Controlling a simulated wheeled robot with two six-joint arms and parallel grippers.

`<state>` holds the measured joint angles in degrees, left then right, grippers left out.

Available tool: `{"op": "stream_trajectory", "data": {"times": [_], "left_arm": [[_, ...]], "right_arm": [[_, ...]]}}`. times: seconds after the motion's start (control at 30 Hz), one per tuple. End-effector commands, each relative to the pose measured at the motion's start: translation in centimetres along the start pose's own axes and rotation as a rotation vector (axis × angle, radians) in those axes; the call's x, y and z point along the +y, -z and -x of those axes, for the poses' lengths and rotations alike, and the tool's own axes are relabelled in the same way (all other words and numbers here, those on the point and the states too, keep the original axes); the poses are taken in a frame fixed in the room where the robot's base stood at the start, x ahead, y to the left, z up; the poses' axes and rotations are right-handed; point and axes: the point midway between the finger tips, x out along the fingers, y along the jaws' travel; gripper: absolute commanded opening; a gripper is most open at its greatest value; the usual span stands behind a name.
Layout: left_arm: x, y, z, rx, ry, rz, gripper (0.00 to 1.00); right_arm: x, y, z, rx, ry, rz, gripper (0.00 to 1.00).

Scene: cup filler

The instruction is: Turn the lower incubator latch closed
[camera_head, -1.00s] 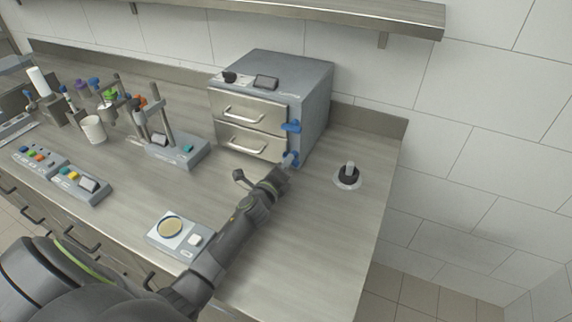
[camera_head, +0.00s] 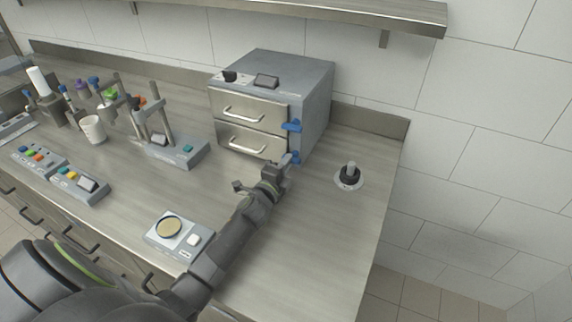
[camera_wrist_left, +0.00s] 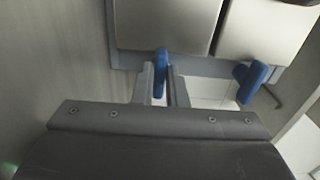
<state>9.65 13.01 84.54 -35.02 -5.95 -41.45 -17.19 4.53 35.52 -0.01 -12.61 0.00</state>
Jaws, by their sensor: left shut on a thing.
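The grey incubator (camera_head: 318,95) stands at the back of the bench with two metal drawer fronts, both flush with the body. The lower blue latch (camera_head: 295,157) is at the right edge of the lower drawer (camera_head: 250,142). My left gripper (camera_head: 287,161) is shut on it; in the left wrist view the lower latch (camera_wrist_left: 160,72) sits between the two fingers (camera_wrist_left: 163,85). The fingers partly hide the latch in the head view. The upper blue latch (camera_head: 292,126) is free above; it also shows tilted in the left wrist view (camera_wrist_left: 251,82). My right gripper is not in view.
A round black knob device (camera_head: 348,175) stands right of the incubator. A small scale with a dish (camera_head: 170,228) is near the front edge. A stand (camera_head: 178,150), a white cup (camera_head: 93,129) and button boxes (camera_head: 82,185) are at left. The bench front right is clear.

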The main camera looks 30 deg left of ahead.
Motion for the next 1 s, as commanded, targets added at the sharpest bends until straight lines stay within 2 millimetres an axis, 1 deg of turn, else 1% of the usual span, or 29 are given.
{"op": "stream_trajectory", "data": {"times": [0.37, 0.4, 0.53, 0.83, 0.93, 1.0], "left_arm": [[0.2, 0.0, 0.1, -0.001, -0.004, 0.008, 0.00], [0.2, 0.0, 0.1, -0.001, -0.004, 0.008, 0.17], [0.1, 0.0, 0.1, -0.001, -0.003, 0.007, 0.34], [0.1, 0.0, 0.1, 0.000, -0.001, 0.005, 0.34], [0.1, 0.0, 0.8, -0.001, -0.003, 0.005, 0.34], [0.0, 0.0, 1.7, -0.001, -0.003, 0.005, 0.34]], "right_arm": [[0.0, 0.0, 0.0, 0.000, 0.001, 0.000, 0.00], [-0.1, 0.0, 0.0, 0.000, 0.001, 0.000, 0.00], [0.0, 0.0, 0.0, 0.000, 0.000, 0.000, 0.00], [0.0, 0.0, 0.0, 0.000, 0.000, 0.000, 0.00], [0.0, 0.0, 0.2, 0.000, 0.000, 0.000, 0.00], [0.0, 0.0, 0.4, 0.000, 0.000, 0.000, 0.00]]}}
